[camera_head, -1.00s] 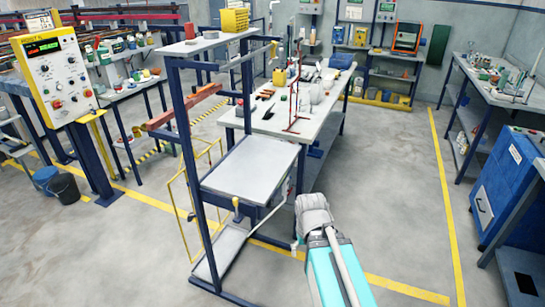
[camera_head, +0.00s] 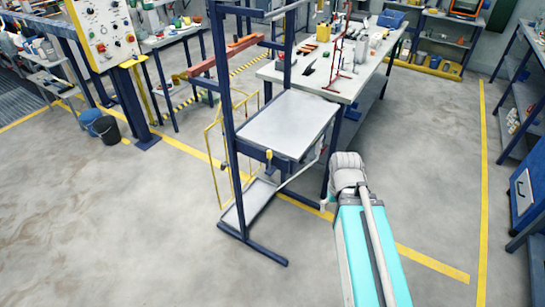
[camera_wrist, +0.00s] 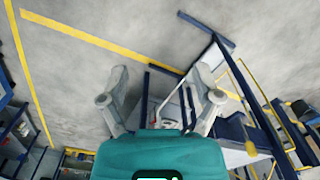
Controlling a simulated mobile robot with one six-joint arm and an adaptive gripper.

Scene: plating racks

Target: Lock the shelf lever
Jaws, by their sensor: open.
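The shelf rack has blue posts and a grey middle shelf (camera_head: 287,122), with a lower shelf (camera_head: 250,203) near the floor. A small yellow-handled lever (camera_head: 269,158) is at the front edge of the middle shelf; its exact angle is too small to tell. My gripper (camera_wrist: 160,78) is open and empty in the wrist view, its grey fingers spread apart. The rack's blue and grey parts show beyond and right of the fingers there. In the head view my arm ends right of the rack, apart from the lever; its fingers are mostly hidden.
A workbench (camera_head: 350,87) with tools stands behind the rack. A yellow control panel (camera_head: 103,32) and two buckets (camera_head: 100,125) are at the left. A blue cabinet (camera_head: 523,195) stands at the right edge. The floor in front of the rack is clear.

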